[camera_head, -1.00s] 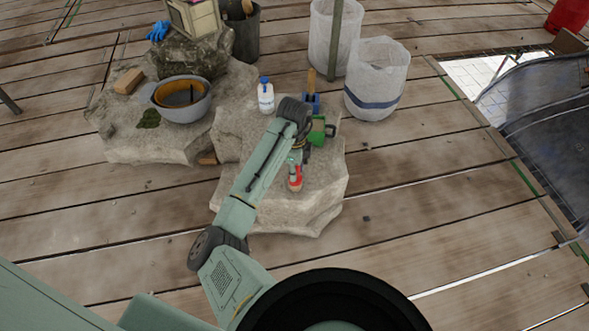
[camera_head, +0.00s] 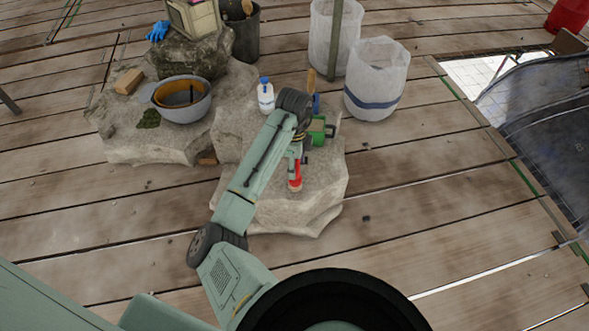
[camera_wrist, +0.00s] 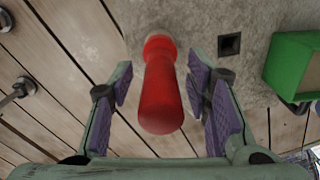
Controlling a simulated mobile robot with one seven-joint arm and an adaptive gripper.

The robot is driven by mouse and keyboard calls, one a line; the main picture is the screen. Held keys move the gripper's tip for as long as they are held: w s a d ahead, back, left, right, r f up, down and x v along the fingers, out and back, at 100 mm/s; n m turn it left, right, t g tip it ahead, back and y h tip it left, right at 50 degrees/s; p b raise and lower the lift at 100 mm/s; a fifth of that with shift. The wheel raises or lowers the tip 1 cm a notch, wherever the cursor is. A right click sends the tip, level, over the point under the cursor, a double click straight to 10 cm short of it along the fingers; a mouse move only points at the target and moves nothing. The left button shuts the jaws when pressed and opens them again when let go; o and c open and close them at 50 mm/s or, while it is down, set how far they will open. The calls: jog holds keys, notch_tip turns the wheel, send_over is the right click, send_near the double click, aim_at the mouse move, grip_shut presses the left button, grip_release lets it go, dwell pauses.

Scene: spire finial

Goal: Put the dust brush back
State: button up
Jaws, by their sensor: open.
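A red-handled tool with a tan lower end (camera_head: 295,182), seemingly the dust brush, stands on the front pale rock. In the wrist view its red handle (camera_wrist: 160,95) points up toward the camera, with a round red collar at the far end; the bristles are hidden there. My gripper (camera_head: 297,157) is over the handle. In the wrist view its purple-padded fingers (camera_wrist: 160,76) stand on both sides of the handle, with a gap on each side.
A green box (camera_head: 318,132) is close on the right. A small dark square (camera_wrist: 229,43) lies on the rock. A white bottle (camera_head: 265,98), a blue item with a wooden handle (camera_head: 312,92) and a grey bucket (camera_head: 202,108) are behind. White bins (camera_head: 375,70) stand behind right.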

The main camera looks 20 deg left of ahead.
notch_tip(320, 180, up, 9)
jog(key=shift+r+p, duration=0.1)
jog(key=shift+p, duration=0.5)
